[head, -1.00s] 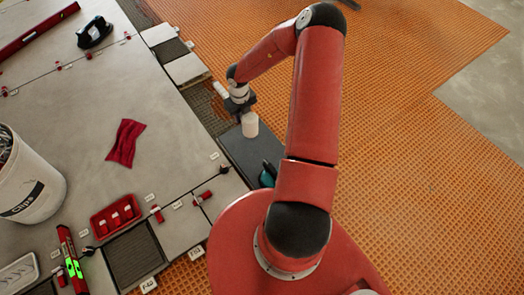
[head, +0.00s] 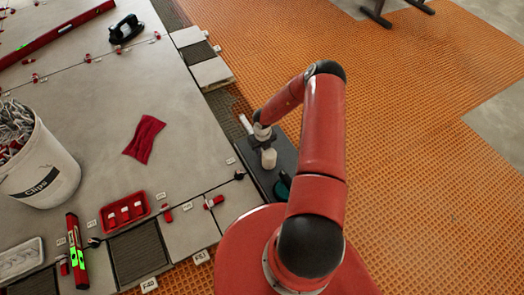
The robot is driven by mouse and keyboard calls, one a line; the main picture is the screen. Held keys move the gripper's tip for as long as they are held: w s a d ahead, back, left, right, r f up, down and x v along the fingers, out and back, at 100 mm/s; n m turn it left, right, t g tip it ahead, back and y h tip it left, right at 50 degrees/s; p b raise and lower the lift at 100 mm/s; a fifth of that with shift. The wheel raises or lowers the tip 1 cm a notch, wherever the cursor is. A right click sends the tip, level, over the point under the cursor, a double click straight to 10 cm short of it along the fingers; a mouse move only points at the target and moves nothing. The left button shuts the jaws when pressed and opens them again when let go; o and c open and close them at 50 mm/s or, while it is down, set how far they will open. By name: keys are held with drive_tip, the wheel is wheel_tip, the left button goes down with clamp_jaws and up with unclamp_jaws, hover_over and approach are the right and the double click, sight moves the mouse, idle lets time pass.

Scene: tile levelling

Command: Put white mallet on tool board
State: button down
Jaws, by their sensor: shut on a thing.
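The white mallet (head: 269,158) hangs under my gripper (head: 263,141), which is shut on it. Its pale, blocky head shows below the dark jaws; most of its handle is hidden by the gripper. The tool board (head: 257,176), a dark flat strip along the right edge of the tiled floor, lies beneath. The mallet appears over the board's middle; I cannot tell whether it touches the surface. A teal and black tool (head: 282,187) sits at the board's near end, partly behind my arm.
A white pale piece (head: 245,123) shows beyond my gripper. A clip bucket (head: 45,175), red cloth (head: 145,139), red tray (head: 125,211), level (head: 76,250) and black suction cup (head: 125,29) stand on the grey tiles to the left. Orange matting (head: 420,130) on the right is clear.

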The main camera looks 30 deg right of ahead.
drive_tip(key=shift+f, duration=0.55)
drive_tip(key=shift+f, duration=0.15)
drive_tip(key=c, duration=1.3)
unclamp_jaws()
drive_tip(key=shift+o, duration=0.2)
